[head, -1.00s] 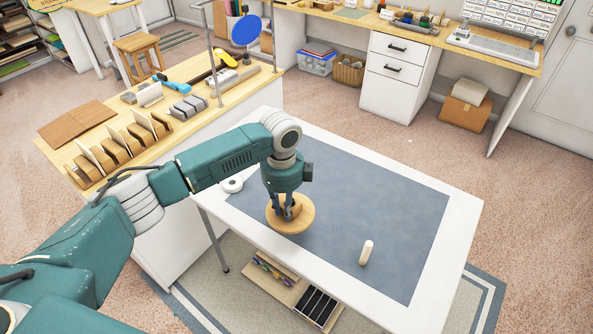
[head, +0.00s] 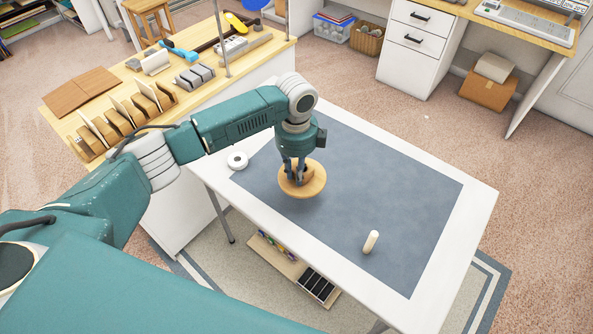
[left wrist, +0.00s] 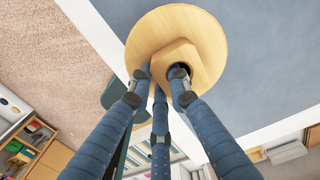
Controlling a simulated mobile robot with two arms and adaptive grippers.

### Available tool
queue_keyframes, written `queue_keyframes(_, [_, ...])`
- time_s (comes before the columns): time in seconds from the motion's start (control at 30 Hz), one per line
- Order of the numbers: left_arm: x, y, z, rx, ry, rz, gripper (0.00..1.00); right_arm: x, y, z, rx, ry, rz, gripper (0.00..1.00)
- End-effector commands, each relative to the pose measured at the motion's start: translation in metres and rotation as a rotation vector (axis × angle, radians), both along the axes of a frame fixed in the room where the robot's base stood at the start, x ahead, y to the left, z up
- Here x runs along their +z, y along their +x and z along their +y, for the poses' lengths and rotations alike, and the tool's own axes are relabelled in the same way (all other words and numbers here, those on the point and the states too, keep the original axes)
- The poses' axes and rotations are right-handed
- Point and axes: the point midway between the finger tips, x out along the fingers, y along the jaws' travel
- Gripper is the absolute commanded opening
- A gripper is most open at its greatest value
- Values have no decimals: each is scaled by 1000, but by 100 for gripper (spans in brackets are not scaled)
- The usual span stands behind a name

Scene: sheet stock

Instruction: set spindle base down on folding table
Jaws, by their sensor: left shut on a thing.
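The spindle base is a round light-wood disc (head: 316,181) with a raised block in its middle. My left gripper (head: 298,176) is shut on this block from above. The disc hangs a little above the blue-grey mat on the folding table (head: 430,306), toward its left side, with a faint shadow below it. In the left wrist view, the fingers (left wrist: 163,78) close around the block on the disc (left wrist: 205,32). The fingers hide part of the block. My right gripper is not in view.
A white ring (head: 237,161) lies at the table's left edge. A wooden-topped bench (head: 200,101) with blocks and tools adjoins at the left. The mat's middle and right are mostly clear.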

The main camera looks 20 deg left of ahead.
Motion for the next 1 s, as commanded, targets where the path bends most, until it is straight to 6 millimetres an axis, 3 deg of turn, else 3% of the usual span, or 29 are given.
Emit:
queue_keyframes(0.07, [-9, 0, -1, 0, -2, 0, 0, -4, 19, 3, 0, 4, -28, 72])
queue_keyframes(0.17, [-19, 0, -1, 0, -1, 0, 0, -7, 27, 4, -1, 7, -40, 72])
queue_keyframes(0.6, [-59, 0, -1, -1, -1, 0, 0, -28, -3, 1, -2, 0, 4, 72])
queue_keyframes(1.0, [-67, 0, -1, -1, -1, -2, 0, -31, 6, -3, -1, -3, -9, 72])
